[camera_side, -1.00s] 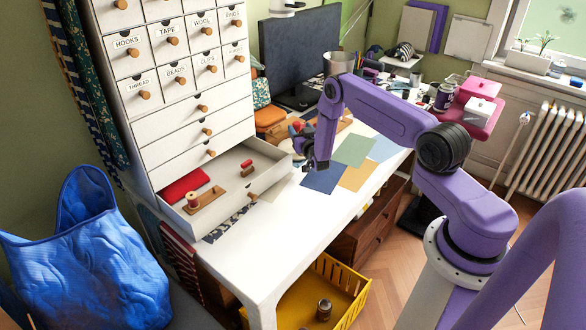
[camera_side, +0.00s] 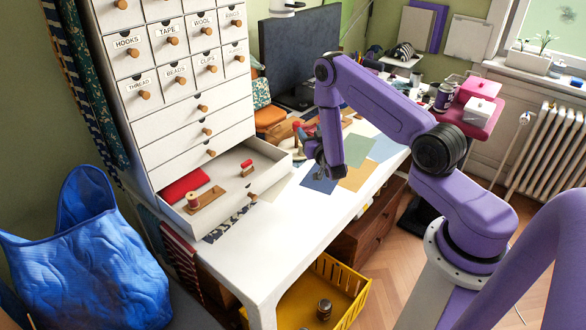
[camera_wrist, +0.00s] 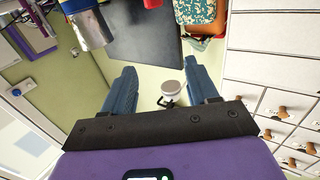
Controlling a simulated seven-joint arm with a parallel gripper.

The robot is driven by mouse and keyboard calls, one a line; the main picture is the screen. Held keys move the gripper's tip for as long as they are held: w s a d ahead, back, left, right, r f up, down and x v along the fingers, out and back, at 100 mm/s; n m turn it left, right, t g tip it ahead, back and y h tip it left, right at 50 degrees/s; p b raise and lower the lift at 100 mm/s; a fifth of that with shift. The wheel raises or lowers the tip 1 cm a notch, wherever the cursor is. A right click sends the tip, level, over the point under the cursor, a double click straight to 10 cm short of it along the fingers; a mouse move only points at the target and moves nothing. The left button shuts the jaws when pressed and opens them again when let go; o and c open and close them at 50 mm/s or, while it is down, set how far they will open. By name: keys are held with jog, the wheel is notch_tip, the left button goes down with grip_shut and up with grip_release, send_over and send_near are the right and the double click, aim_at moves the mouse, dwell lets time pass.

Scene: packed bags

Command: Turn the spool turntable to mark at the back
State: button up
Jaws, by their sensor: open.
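The turntable is not seen in the wrist view.
An open drawer (camera_side: 268,181) with a red cloth and spools juts over the desk (camera_side: 262,243) at left. A dark monitor (camera_side: 300,55) and an orange bag (camera_side: 268,117) stand behind. Coloured sheets (camera_side: 357,174) lie flat at right. The desk's front is clear.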

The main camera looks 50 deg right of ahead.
notch_tip(320, 180, up, 13)
jog(key=s+a+f+n+g+y, duration=0.2)
jog(key=a+f+n+g+y, duration=0.1)
jog(key=a+f+n+y, duration=0.2)
jog(key=s+a+f+n+g+y, duration=0.2)
jog(key=a+f+n+g+y, duration=0.2)
jog(key=a+f+y, duration=0.3)
jog(key=shift+s+a+f+n+g, duration=0.3)
jog(key=shift+s+a+f+n, duration=0.15)
jog(key=shift+a+f, duration=1.2)
jog(key=shift+w+d+f, duration=0.1)
jog(key=shift+d+f, duration=0.15)
jog(key=shift+f, duration=0.05)
